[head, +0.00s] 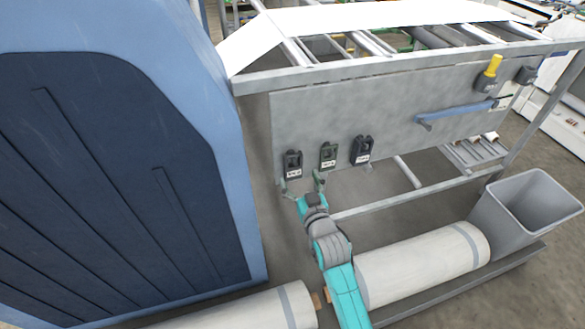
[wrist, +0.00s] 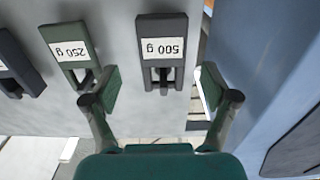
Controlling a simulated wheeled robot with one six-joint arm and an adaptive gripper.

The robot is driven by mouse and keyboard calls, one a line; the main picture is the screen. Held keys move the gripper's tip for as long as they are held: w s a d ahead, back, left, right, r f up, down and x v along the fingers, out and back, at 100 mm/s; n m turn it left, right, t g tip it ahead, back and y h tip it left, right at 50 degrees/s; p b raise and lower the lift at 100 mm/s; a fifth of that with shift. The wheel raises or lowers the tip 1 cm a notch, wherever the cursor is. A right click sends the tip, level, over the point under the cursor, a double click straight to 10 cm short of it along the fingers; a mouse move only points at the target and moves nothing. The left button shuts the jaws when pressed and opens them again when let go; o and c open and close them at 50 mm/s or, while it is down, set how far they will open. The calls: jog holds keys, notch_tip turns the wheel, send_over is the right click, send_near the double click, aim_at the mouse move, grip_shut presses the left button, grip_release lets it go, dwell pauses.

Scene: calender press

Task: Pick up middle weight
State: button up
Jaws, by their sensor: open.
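Three weights hang in a row on a grey panel (head: 400,105). The middle weight (head: 328,155) is green; the wrist view, upside down, shows it (wrist: 72,52) labelled 250 g. The dark weight at the left (head: 292,163) reads 500 g in the wrist view (wrist: 162,48). Another dark weight (head: 362,150) hangs at the right, partly cut off in the wrist view (wrist: 18,65). My gripper (head: 302,183) is open and empty just below the left and middle weights. In the wrist view my gripper (wrist: 160,92) has its fingers either side of the 500 g weight, the left one near the green weight.
A large blue cabinet (head: 120,150) stands close on the left. White rolls (head: 425,262) lie low in front of the panel. A blue bar handle (head: 455,112) and a yellow-handled tool (head: 489,70) are on the panel's right. A grey bin (head: 525,208) stands at the right.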

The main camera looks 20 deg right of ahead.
aim_at(293, 164)
jog(key=shift+w+a+f, duration=0.1)
jog(key=shift+w+a, duration=0.05)
jog(key=shift+w, duration=2.45)
jog(key=c, duration=1.6)
grip_shut()
jog(key=shift+r, duration=0.2)
jog(key=shift+r, duration=0.35)
jog(key=shift+s+r, duration=0.15)
jog(key=shift+r, duration=0.15)
jog(key=s, duration=1.7)
jog(key=shift+s, duration=0.35)
